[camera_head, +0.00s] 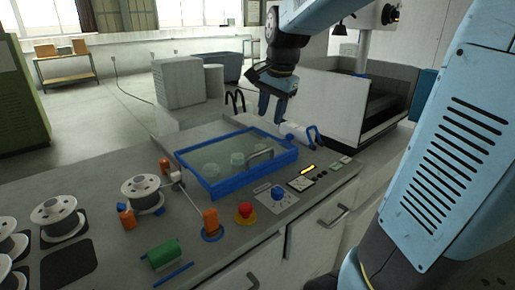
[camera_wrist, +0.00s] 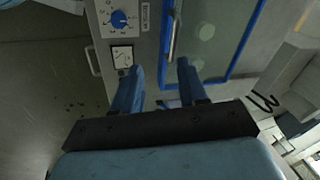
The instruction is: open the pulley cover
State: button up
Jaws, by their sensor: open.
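The pulley cover (camera_head: 282,160) is a clear panel in a blue frame, lying flat and shut on the machine bench. A grey bar handle (camera_head: 260,155) stands on its near right side. Pale round pulleys (camera_head: 237,159) show through the panel. My gripper (camera_head: 276,112) is above the bench, behind the cover's far right part in the picture, open and empty. In the wrist view my open fingers (camera_wrist: 160,70) point toward the bench. The handle (camera_wrist: 174,38) lies beyond and between the fingertips, apart from them. Part of the blue frame (camera_wrist: 242,42) shows at right.
A control panel with a blue knob (camera_head: 277,192) and a red button (camera_head: 245,210) lies in front of the cover. Spools (camera_head: 142,190) and orange-ended posts stand to the left. A white cylinder with a blue hook (camera_head: 300,132) is close to my gripper at right.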

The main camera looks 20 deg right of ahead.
aim_at(259, 152)
jog(key=w+f+m, duration=0.1)
jog(key=w+f, duration=0.1)
jog(key=f, duration=0.3)
jog(key=w+f+m, duration=0.1)
jog(key=w+f, duration=0.2)
jog(key=f, duration=0.2)
jog(key=w+a+f+m, duration=0.1)
jog(key=w+f, duration=0.1)
jog(key=f, duration=0.3)
jog(key=shift+w+g, duration=0.4)
grip_shut()
jog(key=shift+d, duration=0.1)
